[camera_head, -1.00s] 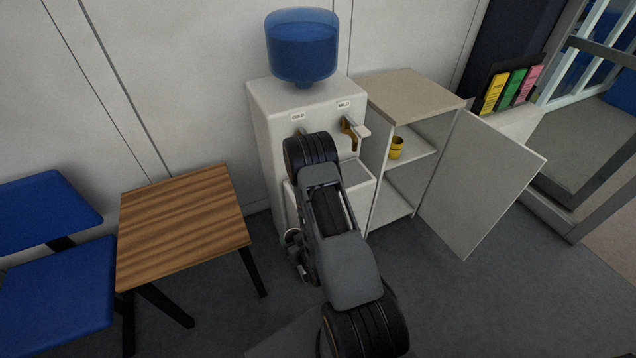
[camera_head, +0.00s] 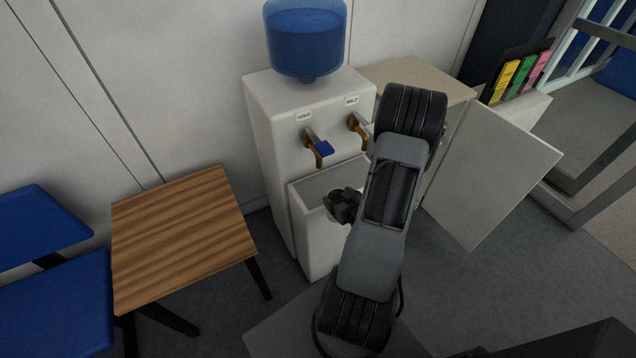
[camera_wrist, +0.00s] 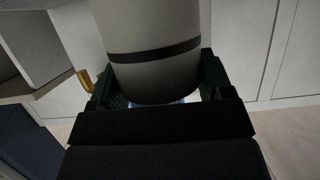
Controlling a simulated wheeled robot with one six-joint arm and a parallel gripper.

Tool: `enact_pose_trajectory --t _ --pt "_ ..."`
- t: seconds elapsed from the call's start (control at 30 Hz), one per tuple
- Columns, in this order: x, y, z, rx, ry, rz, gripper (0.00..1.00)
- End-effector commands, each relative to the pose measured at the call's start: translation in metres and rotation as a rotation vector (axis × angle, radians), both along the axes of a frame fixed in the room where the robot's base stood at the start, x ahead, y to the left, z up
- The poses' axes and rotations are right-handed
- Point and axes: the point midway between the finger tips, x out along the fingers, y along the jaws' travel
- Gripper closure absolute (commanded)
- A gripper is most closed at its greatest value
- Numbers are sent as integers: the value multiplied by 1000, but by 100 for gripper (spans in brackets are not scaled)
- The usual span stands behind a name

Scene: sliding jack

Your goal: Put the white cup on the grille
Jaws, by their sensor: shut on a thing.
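In the wrist view, the white cup (camera_wrist: 155,60), pale grey in this light with a dark band, is between the two fingers of my gripper (camera_wrist: 157,82), which is shut on it. In the head view, my gripper (camera_head: 345,206) is over the front part of the water dispenser (camera_head: 275,150), below the taps. The cup is mostly hidden there by my gripper and arm. The dispenser's tray area (camera_head: 318,186) is a grey recess on top of the protruding front. I cannot make out the grille's bars, nor whether the cup touches it.
An open cabinet door (camera_head: 490,175) stands right of my arm. A wooden table (camera_head: 185,235) and blue chairs (camera_head: 50,290) are at left.

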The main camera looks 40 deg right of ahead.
Motion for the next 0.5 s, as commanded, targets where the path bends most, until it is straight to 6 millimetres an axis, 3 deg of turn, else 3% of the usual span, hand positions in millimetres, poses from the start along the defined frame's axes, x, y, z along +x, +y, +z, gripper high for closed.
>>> enact_pose_trajectory --t 0.03,0.5 --pt "8 -1 -12 -8 -4 5 60" --pt "52 -7 -8 -4 -4 -1 60"
